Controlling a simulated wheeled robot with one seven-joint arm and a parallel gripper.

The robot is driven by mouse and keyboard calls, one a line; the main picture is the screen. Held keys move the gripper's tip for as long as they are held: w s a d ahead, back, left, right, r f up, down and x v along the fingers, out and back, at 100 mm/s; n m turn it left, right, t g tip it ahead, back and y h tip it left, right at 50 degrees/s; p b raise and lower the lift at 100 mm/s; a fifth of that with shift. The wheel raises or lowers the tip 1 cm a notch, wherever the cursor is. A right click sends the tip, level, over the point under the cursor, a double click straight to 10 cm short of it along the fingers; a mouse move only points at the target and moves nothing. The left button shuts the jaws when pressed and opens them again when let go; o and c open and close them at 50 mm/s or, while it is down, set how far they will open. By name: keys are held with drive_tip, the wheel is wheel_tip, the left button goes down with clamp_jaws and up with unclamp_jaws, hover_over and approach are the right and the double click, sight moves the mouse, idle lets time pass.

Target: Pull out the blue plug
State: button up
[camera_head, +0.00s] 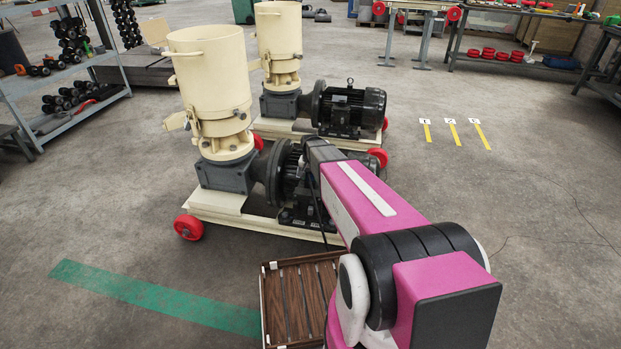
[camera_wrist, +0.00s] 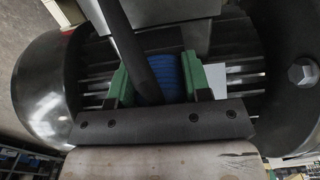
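In the wrist view the blue plug (camera_wrist: 167,75) sits at the motor, between the green fingers of my gripper (camera_wrist: 158,80). The right finger appears to touch its side. The left contact is partly covered by a thick black cable that crosses in front of the plug. My gripper appears shut on the plug. In the head view my arm reaches over the nearer pellet mill (camera_head: 213,95) to its black motor (camera_head: 292,180). My arm hides the plug and gripper there.
A second mill (camera_head: 281,50) with a black motor (camera_head: 350,108) stands behind. A slatted wooden crate (camera_head: 285,300) is on the floor below my arm. A shelf rack (camera_head: 75,70) is at left, workbenches (camera_head: 515,12) at the back. The floor at right is open.

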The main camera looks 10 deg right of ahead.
drive_tip(key=shift+r, duration=0.15)
idle(0.4)
drive_tip(key=shift+r, duration=2.95)
